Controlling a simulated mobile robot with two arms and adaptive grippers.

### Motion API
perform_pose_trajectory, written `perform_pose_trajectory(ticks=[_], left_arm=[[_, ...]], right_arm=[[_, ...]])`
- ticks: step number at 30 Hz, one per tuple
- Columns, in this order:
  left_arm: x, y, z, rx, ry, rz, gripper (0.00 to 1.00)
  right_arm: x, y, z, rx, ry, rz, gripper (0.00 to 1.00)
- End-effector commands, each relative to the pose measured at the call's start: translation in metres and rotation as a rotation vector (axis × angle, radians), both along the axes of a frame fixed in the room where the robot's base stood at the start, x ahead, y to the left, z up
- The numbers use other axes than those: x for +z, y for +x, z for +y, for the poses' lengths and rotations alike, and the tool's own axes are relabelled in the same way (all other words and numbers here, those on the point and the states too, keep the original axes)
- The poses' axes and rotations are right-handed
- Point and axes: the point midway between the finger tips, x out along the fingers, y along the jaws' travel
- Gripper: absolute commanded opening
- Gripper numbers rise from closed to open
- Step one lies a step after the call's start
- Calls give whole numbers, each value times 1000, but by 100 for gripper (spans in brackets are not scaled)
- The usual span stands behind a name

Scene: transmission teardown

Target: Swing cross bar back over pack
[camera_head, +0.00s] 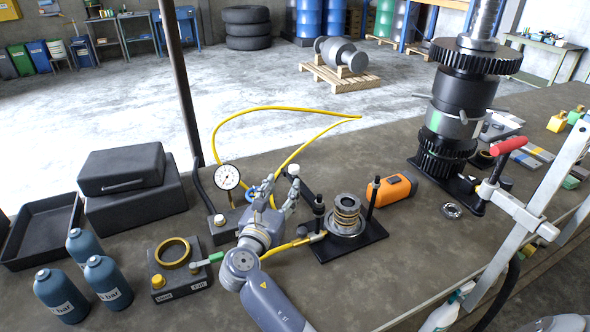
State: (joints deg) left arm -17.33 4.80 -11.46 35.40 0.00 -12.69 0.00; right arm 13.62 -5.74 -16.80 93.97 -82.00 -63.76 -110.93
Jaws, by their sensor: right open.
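The pack (347,214) is a stack of brass and dark rings on a black base plate (366,240). A dark threaded post stands at its left (319,206) and a taller post at its right (373,195). A short dark bar (305,190), which looks like the cross bar, points up and left from the left post, away from the pack. The top of the pack is uncovered. My right gripper (280,188) is open, just left of the bar, with its fingers pointing away. Whether a finger touches the bar I cannot tell. My left gripper is not in view.
A dial gauge (227,178) on a stand and a yellow hose (218,125) lie close to my right gripper. An orange tool (392,189) lies right of the pack. A tall gear shaft assembly (448,120) stands farther right. Blue bottles (108,280) stand front left.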

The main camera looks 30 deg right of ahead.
Motion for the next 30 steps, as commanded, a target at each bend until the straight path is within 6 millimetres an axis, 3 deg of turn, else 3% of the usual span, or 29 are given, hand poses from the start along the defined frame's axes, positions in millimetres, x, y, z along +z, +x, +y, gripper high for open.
perform_pose_trajectory(ticks=[5,15,28,29,30], left_arm=[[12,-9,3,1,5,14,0],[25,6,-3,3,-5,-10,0],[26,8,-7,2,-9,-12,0],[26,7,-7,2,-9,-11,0],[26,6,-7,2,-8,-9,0]], right_arm=[[5,23,-25,-4,-4,1,44],[3,61,-62,-2,0,0,44],[1,67,-69,-2,1,0,44],[1,67,-69,-2,1,0,41],[1,67,-69,-2,1,0,32]])
